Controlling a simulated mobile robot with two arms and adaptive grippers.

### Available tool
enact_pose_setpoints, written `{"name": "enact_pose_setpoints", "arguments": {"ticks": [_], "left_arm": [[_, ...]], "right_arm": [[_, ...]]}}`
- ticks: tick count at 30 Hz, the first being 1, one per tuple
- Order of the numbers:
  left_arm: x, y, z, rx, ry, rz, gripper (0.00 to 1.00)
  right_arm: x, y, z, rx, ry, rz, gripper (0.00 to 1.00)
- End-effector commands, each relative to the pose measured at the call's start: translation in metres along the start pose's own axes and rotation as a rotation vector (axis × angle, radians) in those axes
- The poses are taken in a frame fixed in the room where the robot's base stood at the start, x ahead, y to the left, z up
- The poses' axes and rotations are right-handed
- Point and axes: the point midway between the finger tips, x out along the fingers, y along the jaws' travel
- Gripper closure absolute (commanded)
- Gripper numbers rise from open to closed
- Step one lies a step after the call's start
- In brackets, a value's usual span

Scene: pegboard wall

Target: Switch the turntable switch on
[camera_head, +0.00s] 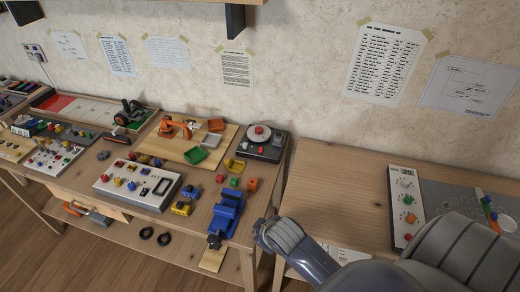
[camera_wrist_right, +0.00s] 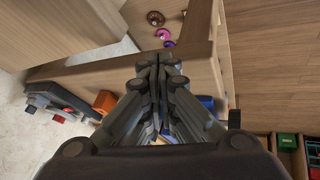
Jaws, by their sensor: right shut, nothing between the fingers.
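The turntable (camera_head: 262,143) stands at the right back corner of the left workbench. It has a dark base, a pale round plate and a red piece on top. Its switch is too small to make out. In the wrist view, a dark device with red parts (camera_wrist_right: 52,98) at the left edge looks like the turntable, partly cut off. My right gripper (camera_wrist_right: 158,60) is shut and empty, pointing away from the wrist camera. In the head view my right arm reaches in from the lower right, but its fingers cannot be made out. My left gripper is not in view.
A blue vise (camera_head: 227,212) stands at the bench's front right, with small coloured blocks behind it. A white button panel (camera_head: 138,184) lies left of it. A narrow gap separates this bench from the right table (camera_head: 330,190), whose left part is clear.

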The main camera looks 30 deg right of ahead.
Motion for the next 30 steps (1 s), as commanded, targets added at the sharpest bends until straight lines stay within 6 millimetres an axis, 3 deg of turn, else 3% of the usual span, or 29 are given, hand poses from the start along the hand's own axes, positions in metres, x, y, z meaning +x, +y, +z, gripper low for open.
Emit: {"name": "enact_pose_setpoints", "arguments": {"ticks": [8, 15, 21, 25, 30], "left_arm": [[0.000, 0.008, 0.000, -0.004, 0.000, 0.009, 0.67], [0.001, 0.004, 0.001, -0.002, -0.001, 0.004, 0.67], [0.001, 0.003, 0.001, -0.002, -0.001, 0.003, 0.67], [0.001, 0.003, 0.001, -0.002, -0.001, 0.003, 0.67], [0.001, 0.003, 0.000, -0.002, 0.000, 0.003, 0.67]], "right_arm": [[0.030, 0.054, -0.051, -0.111, 0.099, 0.114, 1.00], [0.052, 0.132, -0.119, -0.253, 0.210, 0.276, 1.00], [0.055, 0.197, -0.170, -0.358, 0.279, 0.408, 1.00], [0.053, 0.225, -0.191, -0.404, 0.306, 0.466, 1.00], [0.050, 0.241, -0.203, -0.430, 0.321, 0.500, 1.00]]}}
